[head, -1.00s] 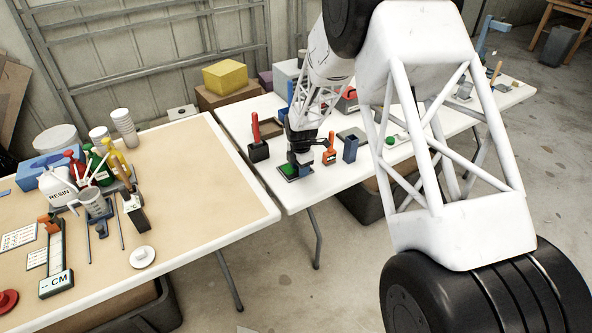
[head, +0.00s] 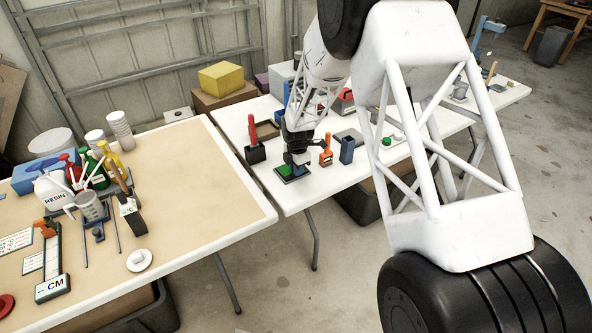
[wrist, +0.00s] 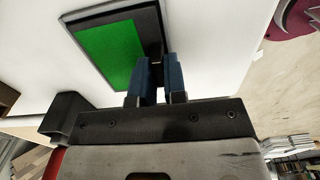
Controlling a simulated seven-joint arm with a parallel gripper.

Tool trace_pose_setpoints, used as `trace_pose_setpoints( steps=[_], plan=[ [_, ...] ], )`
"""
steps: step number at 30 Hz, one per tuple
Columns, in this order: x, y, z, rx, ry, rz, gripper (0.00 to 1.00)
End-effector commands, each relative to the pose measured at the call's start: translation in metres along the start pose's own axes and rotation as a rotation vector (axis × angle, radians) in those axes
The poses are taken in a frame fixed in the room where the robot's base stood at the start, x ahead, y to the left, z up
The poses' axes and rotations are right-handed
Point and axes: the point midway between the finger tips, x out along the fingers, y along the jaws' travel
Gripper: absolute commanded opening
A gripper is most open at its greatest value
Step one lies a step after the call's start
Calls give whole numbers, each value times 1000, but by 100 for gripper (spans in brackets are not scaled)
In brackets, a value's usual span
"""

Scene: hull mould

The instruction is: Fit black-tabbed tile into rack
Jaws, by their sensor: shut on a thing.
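The green tile (wrist: 105,50) has a dark border and a black tab strip along its right side in the wrist view. It shows small and green on the front left of the white table in the head view (head: 283,170). My gripper (wrist: 156,70) has its blue fingers shut on the small black tab at the tile's edge. In the head view my gripper (head: 296,168) is low over the table at the tile. I cannot tell whether the tile touches the table. I cannot tell which item is the rack.
A black block with a red handle (head: 254,152) stands just left of my gripper. An orange tool (head: 326,151) and a blue box (head: 347,150) stand to its right. A brown tray (head: 267,130) lies behind. The tan table (head: 200,180) at left has clear room on its right.

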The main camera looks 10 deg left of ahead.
Motion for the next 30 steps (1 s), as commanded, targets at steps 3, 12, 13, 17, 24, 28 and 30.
trace_pose_setpoints(
  steps=[3, 12, 13, 17, 24, 28, 30],
  plan=[
    [-7, 0, 0, 0, 0, 1, 0],
    [-34, -8, -3, 0, 0, 0, 0],
    [-35, -11, -4, 0, 0, 1, 0],
    [-36, -28, -10, 0, 0, 1, 0],
    [-40, -66, -23, 0, 0, 1, 0],
    [-42, -86, -30, 0, 0, 1, 0],
    [-42, -97, -34, 0, 0, 0, 0]
  ],
)
